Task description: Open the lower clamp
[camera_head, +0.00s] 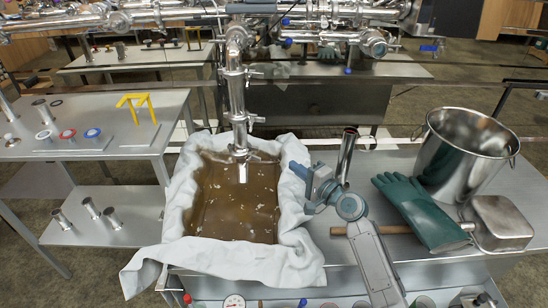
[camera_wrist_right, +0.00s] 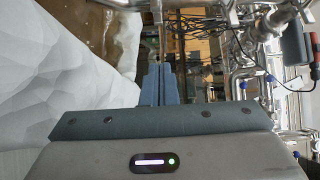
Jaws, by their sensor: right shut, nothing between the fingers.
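A shiny vertical steel pipe (camera_head: 236,95) comes down over the pan of brown liquid (camera_head: 225,205). The lower clamp (camera_head: 243,119) sits around its lower part, and another clamp (camera_head: 240,73) is higher up. At this size I cannot tell the state of the lower clamp's latch. My right gripper (camera_head: 299,170) is to the right of the pipe and lower in the picture, over the pan's right edge, apart from the clamp. In the right wrist view its blue-grey fingers (camera_wrist_right: 160,82) are together and empty. My left gripper is not in view.
White cloth (camera_head: 285,265) drapes around the pan. A steel tube (camera_head: 347,155) stands just right of my right gripper. A side table (camera_head: 105,150) with small parts stands left.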

